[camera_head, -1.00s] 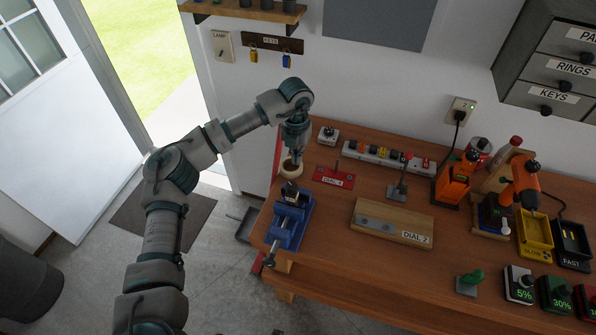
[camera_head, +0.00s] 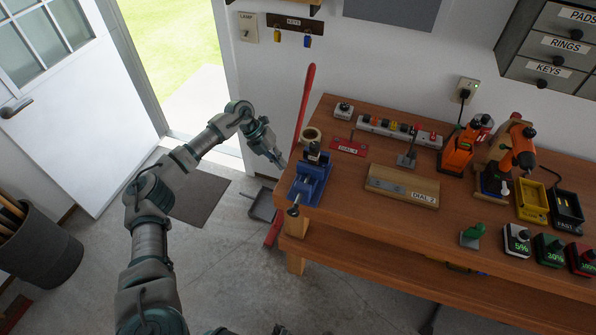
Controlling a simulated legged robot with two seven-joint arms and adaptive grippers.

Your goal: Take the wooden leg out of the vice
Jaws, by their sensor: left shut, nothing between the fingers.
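The blue vice (camera_head: 311,184) stands at the left end of the wooden workbench, its handle towards the front edge. A small dark part sits at its back end. I cannot make out a wooden leg in its jaws. My left gripper (camera_head: 280,161) is shut and empty. It hangs just off the bench's left end, to the left of the vice and apart from it in the picture. My right gripper does not show.
A tape roll (camera_head: 311,135) lies behind the vice, beside a red DIAL 4 plate (camera_head: 348,147). A long red handle (camera_head: 304,105) stands at the bench's left end, near my gripper. A wooden DIAL 2 block (camera_head: 401,187) lies right of the vice. Floor to the left is mostly clear.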

